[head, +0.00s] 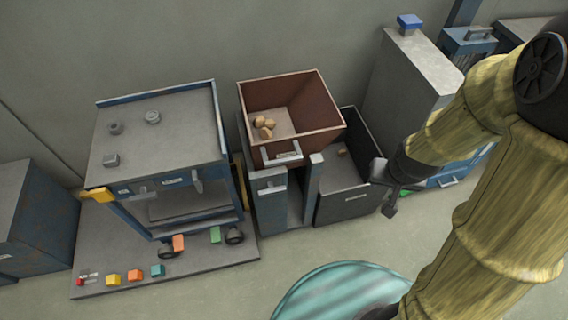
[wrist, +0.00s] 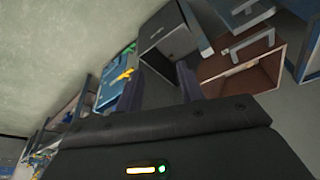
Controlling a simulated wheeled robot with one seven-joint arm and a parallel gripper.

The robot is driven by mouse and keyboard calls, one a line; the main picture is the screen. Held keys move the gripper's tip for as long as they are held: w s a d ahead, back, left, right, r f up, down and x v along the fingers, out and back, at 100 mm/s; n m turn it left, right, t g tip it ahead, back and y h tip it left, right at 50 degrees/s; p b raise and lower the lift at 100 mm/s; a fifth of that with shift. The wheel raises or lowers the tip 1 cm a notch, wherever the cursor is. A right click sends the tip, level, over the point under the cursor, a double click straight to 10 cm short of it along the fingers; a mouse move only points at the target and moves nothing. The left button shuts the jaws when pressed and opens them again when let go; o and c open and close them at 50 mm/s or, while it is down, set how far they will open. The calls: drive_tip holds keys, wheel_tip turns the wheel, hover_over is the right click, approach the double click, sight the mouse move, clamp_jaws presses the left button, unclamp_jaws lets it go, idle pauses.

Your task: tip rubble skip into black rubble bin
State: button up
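The rubble skip (head: 322,98) is a brown open box on a blue-grey stand, upright, with several tan lumps (head: 265,127) inside. A pale handle (head: 284,156) is on its front. In the wrist view the skip (wrist: 270,67) is at the right, with a grey handle (wrist: 249,48) nearby. The black rubble bin (head: 347,206) stands on the floor right of the stand, with one lump (head: 341,153) visible inside; it also shows in the wrist view (wrist: 172,38). My gripper (head: 388,192) is at the bin's right side, apart from the skip. In the wrist view its two fingers (wrist: 160,88) are spread, with nothing between them.
A blue-framed bench (head: 160,135) stands left, with coloured blocks (head: 135,275) on its base plate. A tall grey cabinet (head: 405,85) stands behind the bin. A teal striped round surface (head: 335,290) is in the foreground. Floor in front of the stand is clear.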

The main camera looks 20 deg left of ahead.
sight(284, 163)
drive_tip(key=w+a+f+n+t+h+b, duration=0.1)
drive_tip(key=w+a+f+n+t+b, duration=0.15)
drive_tip(key=f, duration=0.55)
drive_tip(key=w+a+f+n+t+b, duration=0.1)
drive_tip(key=a+f+n+t+b, duration=0.15)
drive_tip(key=f, duration=0.45)
drive_tip(key=w+a+f+n+t+h+b, duration=0.1)
drive_tip(key=w+a+f+n+t+b, duration=0.2)
drive_tip(key=f, duration=0.5)
drive_tip(key=s+a+f+n+t+y+b, duration=0.2)
drive_tip(key=s+a+n+y+b, duration=0.3)
drive_tip(key=a+n+y, duration=0.6)
drive_tip(key=a+n+t, duration=0.1)
drive_tip(key=a+n, duration=0.1)
drive_tip(key=n, duration=0.2)
drive_tip(key=shift+s+t, duration=0.3)
drive_tip(key=shift+s, duration=0.1)
drive_tip(key=x, duration=1.7)
drive_tip(key=shift+w+a+r, duration=0.1)
drive_tip(key=shift+w+a, duration=0.05)
drive_tip(key=shift+w, duration=0.05)
